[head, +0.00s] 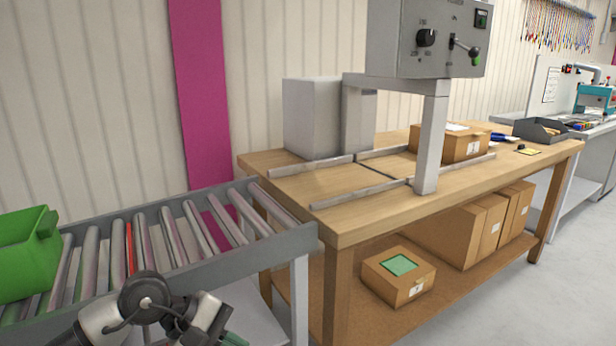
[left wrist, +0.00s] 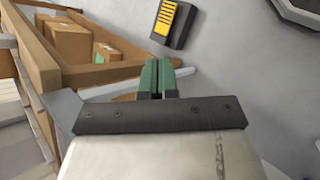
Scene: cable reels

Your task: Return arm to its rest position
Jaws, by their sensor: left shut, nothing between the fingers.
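My left gripper (left wrist: 158,77) has green fingers, closed together with nothing between them, in the left wrist view. In the head view my left arm comes in at the bottom left, and part of a green finger of the gripper (head: 235,339) shows at the bottom edge, in front of the roller conveyor (head: 270,243). Most of this gripper is cut off there. My right gripper is in neither view.
A green crate (head: 25,262) sits on the conveyor's left end. A wooden workbench (head: 345,225) stands right of it, with a grey control box (head: 400,45) above. A carton with a green top (head: 398,280) and several others lie on its lower shelf. Floor at the right is clear.

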